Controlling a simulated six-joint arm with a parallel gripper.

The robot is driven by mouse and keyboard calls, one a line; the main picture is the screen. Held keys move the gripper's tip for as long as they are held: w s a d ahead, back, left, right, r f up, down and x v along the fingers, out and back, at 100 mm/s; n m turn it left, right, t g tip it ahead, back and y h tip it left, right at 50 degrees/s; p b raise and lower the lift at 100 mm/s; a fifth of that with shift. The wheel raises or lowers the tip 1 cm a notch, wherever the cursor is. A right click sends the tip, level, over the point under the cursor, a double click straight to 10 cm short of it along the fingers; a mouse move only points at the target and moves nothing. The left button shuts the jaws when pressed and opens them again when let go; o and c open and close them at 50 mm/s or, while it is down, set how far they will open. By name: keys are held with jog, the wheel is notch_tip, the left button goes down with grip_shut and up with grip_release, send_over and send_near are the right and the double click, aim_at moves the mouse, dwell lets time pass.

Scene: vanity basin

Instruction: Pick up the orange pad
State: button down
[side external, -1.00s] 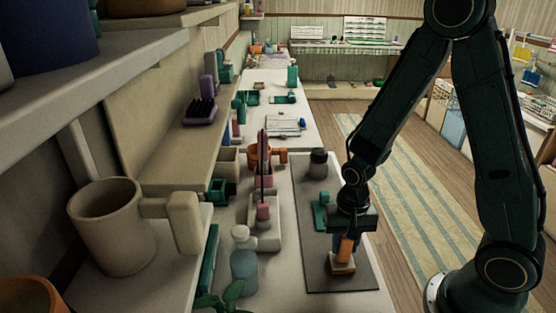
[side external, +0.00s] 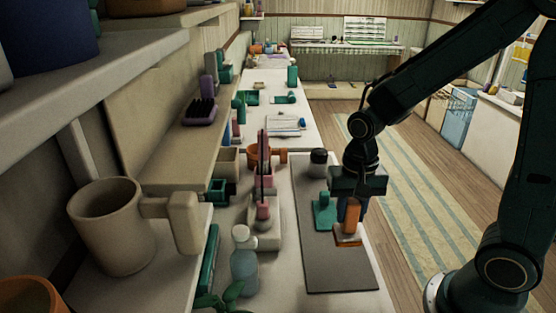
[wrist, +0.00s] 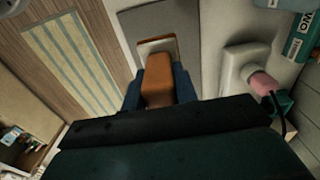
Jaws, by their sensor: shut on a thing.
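The orange pad (side external: 351,219) has an upright orange grip over a flat base with a pale layer and an orange edge. My gripper (side external: 350,208) points down and is shut on its grip. The pad hangs above the dark grey mat (side external: 335,275), near its right edge. In the wrist view the pad (wrist: 158,80) sits between the two fingers of my gripper (wrist: 160,90), its base beyond them.
A teal item (side external: 324,212) stands on the mat just left of the pad. A dark-lidded jar (side external: 318,163) is behind it. A pale holder with a pink item (side external: 263,208) and a bottle (side external: 244,258) stand to the left. The mat's front is clear.

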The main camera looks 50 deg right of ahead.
notch_tip(320, 180, up, 10)
jog(key=shift+r, duration=0.1)
dwell(0.4)
jog(key=c, duration=1.8)
grip_release()
grip_shut()
jog(key=shift+w+d+f, duration=0.3)
jog(key=shift+w+f, duration=0.15)
jog(key=shift+w, duration=0.1)
jog(key=w+d+f, duration=0.9)
jog(key=w+f, duration=0.1)
jog(key=f, duration=0.2)
jog(key=shift+d+f, duration=0.2)
